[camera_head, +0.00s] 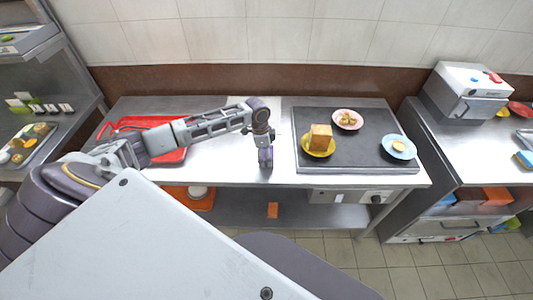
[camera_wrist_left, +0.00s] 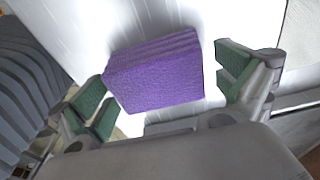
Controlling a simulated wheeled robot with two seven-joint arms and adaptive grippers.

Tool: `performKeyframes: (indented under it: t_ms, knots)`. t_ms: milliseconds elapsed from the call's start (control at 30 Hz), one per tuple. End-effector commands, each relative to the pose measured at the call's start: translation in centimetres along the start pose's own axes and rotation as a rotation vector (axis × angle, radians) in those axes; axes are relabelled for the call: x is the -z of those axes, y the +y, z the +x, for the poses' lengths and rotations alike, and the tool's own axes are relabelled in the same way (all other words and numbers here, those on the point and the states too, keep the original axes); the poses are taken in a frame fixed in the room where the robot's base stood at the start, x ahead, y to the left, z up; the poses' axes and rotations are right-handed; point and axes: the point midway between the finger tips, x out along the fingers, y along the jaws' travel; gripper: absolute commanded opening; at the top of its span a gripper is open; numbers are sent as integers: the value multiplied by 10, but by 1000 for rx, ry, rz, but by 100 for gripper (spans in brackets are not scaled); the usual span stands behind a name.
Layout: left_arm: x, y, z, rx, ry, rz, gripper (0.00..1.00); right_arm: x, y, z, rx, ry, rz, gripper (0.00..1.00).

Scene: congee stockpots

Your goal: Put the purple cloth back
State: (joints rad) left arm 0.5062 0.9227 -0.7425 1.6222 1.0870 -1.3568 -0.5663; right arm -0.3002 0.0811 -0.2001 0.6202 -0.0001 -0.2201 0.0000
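The purple cloth (camera_wrist_left: 155,72) looks like a thick, folded block with a rough surface. In the left wrist view it lies between the two green-padded fingers of my left gripper (camera_wrist_left: 168,88). The fingers are spread wide; a gap shows on the right side, and the left finger is close to the cloth's edge, contact unclear. In the head view my left gripper (camera_head: 264,150) points down over the steel counter (camera_head: 230,170) near its front edge, with a bit of purple cloth (camera_head: 266,158) showing there. My right gripper is not in view.
A red tray (camera_head: 168,156) lies left on the counter, under my arm. A dark slab (camera_head: 350,165) on the right bears a yellow plate (camera_head: 318,151) with bread, a pink plate (camera_head: 347,126) and a blue plate (camera_head: 399,153).

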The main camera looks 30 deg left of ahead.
Motion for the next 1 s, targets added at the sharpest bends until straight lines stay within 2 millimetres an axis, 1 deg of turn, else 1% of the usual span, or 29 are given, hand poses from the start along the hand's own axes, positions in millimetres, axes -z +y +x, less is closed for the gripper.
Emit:
performKeyframes:
  t_ms: [267, 467, 667, 1000]
  knots:
    - [0, 0, -1, 1, 0, 0, 100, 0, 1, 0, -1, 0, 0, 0]
    - [0, -1, -12, 2, 1, -1, 100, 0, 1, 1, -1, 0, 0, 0]
    - [0, -1, -34, 2, 1, 0, 100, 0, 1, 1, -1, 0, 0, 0]
    - [0, -1, -86, 3, 1, 0, 100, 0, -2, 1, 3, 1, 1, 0]
